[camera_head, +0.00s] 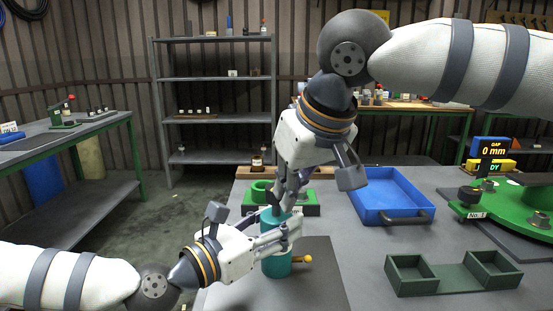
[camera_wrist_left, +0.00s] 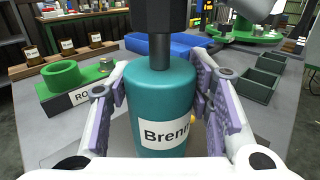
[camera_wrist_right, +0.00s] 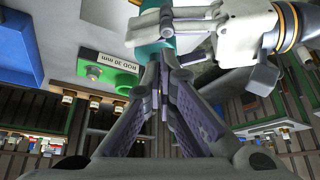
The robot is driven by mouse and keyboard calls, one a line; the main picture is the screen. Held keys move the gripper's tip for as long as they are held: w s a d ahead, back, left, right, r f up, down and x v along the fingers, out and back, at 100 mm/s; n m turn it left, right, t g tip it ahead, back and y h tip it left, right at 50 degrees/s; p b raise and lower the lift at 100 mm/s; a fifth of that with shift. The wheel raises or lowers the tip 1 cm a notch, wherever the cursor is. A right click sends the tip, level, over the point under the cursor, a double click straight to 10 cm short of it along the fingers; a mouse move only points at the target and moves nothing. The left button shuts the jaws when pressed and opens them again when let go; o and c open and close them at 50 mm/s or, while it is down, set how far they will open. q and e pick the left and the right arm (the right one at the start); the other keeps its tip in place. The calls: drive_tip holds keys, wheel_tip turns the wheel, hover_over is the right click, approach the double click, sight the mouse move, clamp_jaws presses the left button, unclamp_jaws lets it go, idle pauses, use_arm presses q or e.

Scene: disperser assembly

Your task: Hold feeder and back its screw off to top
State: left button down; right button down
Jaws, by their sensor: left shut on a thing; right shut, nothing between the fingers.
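The feeder is a teal cylinder (camera_head: 276,266) standing upright on the bench, with a small yellow knob (camera_head: 302,259) low on its right side. The left wrist view shows its body (camera_wrist_left: 160,100) with a white label beginning "Brenn". A grey screw shaft (camera_wrist_left: 160,50) rises from its top to a black head (camera_wrist_left: 173,14). My left gripper (camera_head: 290,228) is shut around the feeder's upper body, one finger on each side. My right gripper (camera_head: 282,203) points down above the feeder, shut and empty. Its fingertips (camera_wrist_right: 162,58) are close to the feeder's top; contact is unclear.
A blue tray (camera_head: 377,215) lies behind to the right. A dark green two-compartment holder (camera_head: 450,280) is at the front right, beside a green fixture with a "0 mm" display (camera_head: 492,149). A green block with a ring (camera_wrist_left: 62,76) stands behind the feeder. The bench between is clear.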

drive_tip(key=shift+w, duration=0.3)
idle(0.5)
drive_tip(key=shift+w+d, duration=0.1)
drive_tip(key=shift+w+d+f, duration=0.1)
drive_tip(key=shift+w+d, duration=0.05)
drive_tip(key=shift+d, duration=0.15)
idle(0.6)
drive_tip(key=shift+d, duration=0.1)
wheel_tip(320, 180, up, 6)
drive_tip(key=shift+s, duration=0.35)
drive_tip(key=shift+d, duration=0.1)
